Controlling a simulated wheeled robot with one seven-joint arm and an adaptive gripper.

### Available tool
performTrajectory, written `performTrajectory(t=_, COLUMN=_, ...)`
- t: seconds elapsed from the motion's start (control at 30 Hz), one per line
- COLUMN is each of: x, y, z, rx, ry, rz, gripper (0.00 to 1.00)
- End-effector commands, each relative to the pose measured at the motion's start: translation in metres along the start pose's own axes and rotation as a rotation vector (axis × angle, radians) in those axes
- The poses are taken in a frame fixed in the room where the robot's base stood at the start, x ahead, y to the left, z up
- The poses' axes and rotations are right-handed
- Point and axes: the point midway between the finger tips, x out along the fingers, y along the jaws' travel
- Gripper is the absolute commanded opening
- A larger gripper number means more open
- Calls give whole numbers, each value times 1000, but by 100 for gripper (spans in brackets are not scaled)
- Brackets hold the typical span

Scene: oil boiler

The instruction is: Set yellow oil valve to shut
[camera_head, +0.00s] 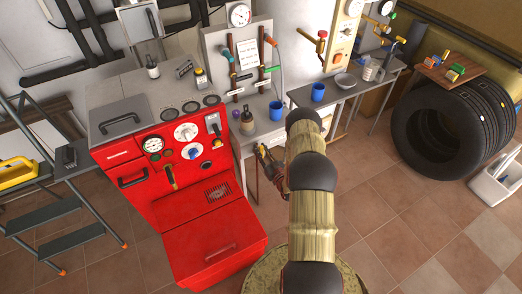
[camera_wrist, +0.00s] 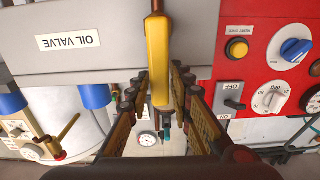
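The yellow oil valve lever (camera_wrist: 160,62) runs down from the top middle of the wrist view, in front of a grey panel with an upside-down "OIL VALVE" label (camera_wrist: 68,40). My gripper (camera_wrist: 157,80) is open, with one finger on each side of the lever. I see gaps between the lever and both fingers; I cannot tell how deep the lever sits between them. In the head view my gripper (camera_head: 266,160) is beside the red boiler, at the front of the grey bench. There I cannot pick out the lever clearly.
The red boiler (camera_head: 217,245) stands left of my arm; its switch (camera_wrist: 230,98) and knobs are close at the right in the wrist view. Two blue mugs (camera_head: 276,110) (camera_head: 318,92) stand on the benches.

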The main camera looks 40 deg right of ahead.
Motion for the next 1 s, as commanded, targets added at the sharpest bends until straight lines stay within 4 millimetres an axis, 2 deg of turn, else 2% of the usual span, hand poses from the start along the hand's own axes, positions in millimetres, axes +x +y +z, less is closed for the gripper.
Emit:
performTrajectory(t=0.33, x=0, y=0, z=0, rx=0, ry=0, rz=0, gripper=0)
performTrajectory(t=1.0, x=0, y=0, z=0, rx=5, ry=0, rz=0, gripper=0)
